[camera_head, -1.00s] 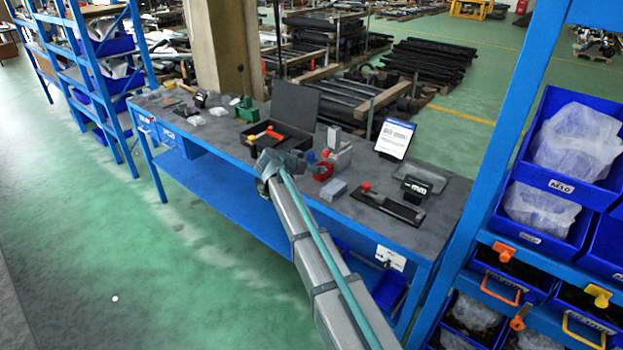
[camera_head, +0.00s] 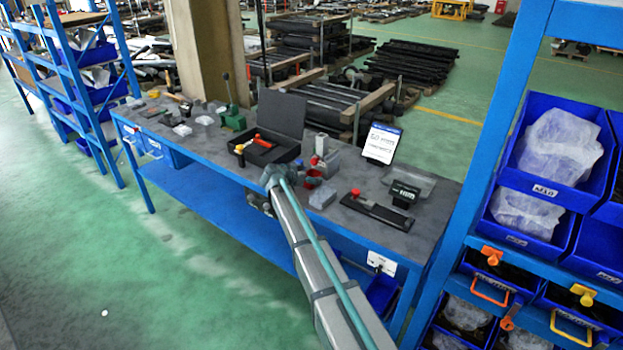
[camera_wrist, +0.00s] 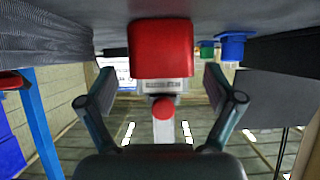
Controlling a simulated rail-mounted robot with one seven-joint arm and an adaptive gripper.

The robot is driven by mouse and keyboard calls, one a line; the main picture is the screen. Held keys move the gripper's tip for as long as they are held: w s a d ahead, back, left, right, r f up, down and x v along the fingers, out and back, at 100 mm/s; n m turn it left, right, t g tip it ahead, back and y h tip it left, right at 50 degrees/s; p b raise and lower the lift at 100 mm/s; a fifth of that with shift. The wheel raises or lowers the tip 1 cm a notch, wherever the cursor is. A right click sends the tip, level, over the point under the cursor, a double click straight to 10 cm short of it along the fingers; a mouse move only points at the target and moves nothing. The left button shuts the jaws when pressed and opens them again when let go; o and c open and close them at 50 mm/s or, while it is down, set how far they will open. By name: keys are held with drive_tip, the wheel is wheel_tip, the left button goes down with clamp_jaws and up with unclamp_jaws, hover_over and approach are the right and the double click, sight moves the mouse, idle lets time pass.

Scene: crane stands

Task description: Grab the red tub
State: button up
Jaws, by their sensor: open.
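The red tub (camera_head: 313,179) stands on the grey bench top (camera_head: 255,183), near its front edge and partly hidden by my gripper in the head view. In the wrist view, where the scene appears upside down, the red tub (camera_wrist: 160,50) is centred just ahead of the fingers. My gripper (camera_head: 291,173) is just left of the tub in the head view. The wrist view shows my gripper (camera_wrist: 158,78) open, with one finger to each side of the tub's line and space between. I see no finger touching the tub.
A grey block (camera_head: 322,197) sits close to the tub's right. A red-knobbed item (camera_wrist: 163,108) is behind the tub. A blue cup (camera_wrist: 231,45) and a green one (camera_wrist: 207,50) stand to one side. An open black case (camera_head: 283,112) and a tablet (camera_head: 381,142) are also on the bench.

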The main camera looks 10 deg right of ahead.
drive_tip(key=shift+p+x, duration=0.3)
drive_tip(key=shift+x, duration=1)
drive_tip(key=c, duration=1.3)
drive_tip(key=shift+r, duration=0.2)
